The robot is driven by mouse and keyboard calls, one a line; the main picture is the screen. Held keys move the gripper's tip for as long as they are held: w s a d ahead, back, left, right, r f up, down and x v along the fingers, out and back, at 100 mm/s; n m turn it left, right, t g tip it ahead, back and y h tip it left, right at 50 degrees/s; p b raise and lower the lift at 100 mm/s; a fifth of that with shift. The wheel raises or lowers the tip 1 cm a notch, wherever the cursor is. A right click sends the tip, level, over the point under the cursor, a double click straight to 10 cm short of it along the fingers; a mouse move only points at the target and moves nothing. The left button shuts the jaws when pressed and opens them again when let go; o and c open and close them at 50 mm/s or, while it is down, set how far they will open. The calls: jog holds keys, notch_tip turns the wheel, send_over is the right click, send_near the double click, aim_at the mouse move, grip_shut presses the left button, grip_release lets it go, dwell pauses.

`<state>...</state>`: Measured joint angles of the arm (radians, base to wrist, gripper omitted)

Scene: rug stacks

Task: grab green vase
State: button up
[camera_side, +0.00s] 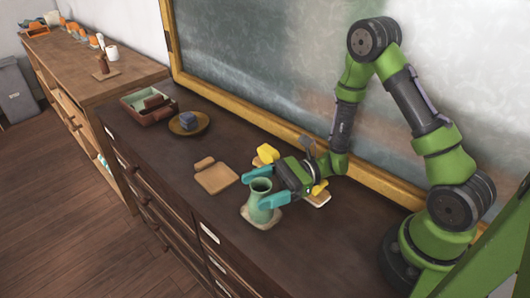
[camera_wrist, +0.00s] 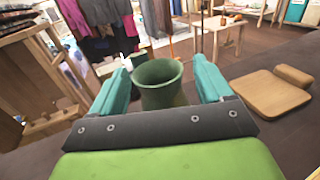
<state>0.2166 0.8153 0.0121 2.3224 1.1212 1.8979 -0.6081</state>
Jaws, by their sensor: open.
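The green vase (camera_side: 261,200) stands upright on a small pale mat (camera_side: 270,222) on the dark dresser top, near its front edge. My gripper (camera_side: 260,192) is open, low and level, with its teal fingers on either side of the vase. In the wrist view, the vase (camera_wrist: 159,82) sits between the two teal fingers of my gripper (camera_wrist: 158,85), with small gaps visible beside its rim. Its lower part is hidden behind the gripper body.
A wooden board with a small block (camera_side: 216,177) lies left of the vase. Farther back are a brown plate (camera_side: 203,128) with a blue-grey block and a green-and-red tray (camera_side: 139,116). Yellow items (camera_side: 267,154) lie behind my gripper. A framed board (camera_side: 250,70) stands along the back.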

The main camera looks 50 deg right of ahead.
jog(key=shift+a, duration=0.15)
grip_shut()
dwell(0.4)
jog(key=shift+r, duration=0.1)
